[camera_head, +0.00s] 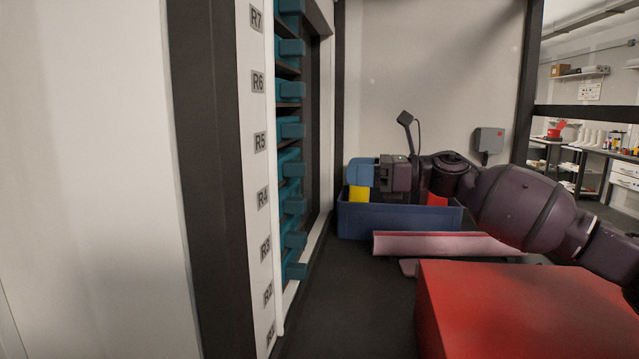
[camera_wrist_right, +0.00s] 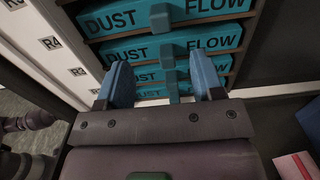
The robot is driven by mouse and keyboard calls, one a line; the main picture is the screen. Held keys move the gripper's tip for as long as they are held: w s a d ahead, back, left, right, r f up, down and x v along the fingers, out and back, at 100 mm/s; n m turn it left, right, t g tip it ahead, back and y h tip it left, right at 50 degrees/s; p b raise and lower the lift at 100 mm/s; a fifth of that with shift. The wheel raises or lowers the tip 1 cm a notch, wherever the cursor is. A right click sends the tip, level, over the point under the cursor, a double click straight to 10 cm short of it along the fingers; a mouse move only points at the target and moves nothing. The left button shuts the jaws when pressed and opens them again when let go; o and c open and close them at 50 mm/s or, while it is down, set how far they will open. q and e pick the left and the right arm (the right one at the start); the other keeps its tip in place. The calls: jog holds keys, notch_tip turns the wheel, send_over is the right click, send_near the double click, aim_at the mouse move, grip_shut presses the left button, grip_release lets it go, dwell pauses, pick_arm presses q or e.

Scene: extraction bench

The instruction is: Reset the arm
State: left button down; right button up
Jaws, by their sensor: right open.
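My right gripper (camera_head: 360,172) reaches in from the right with its blue fingers pointing toward the rack on the left. In the right wrist view, the gripper (camera_wrist_right: 162,78) has its two blue fingers spread apart with nothing between them. Beyond the fingers are teal cartridges (camera_wrist_right: 170,45) marked "DUST FLOW", seated in the rack. The right arm is bent and raised above the bench. My left gripper does not show in either view.
The rack (camera_head: 258,180) with labelled teal slots stands at left. Under the right gripper is a blue bin (camera_head: 395,222) holding yellow and red items. A large red block (camera_head: 530,310) fills the front right.

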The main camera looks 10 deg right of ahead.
aim_at(306, 168)
dwell(0.3)
jog(key=x, duration=1)
jog(key=shift+w+a, duration=0.1)
jog(key=shift+a, duration=0.15)
jog(key=shift+a+r, duration=0.15)
jog(key=shift+r, duration=0.05)
jog(key=shift+f, duration=0.1)
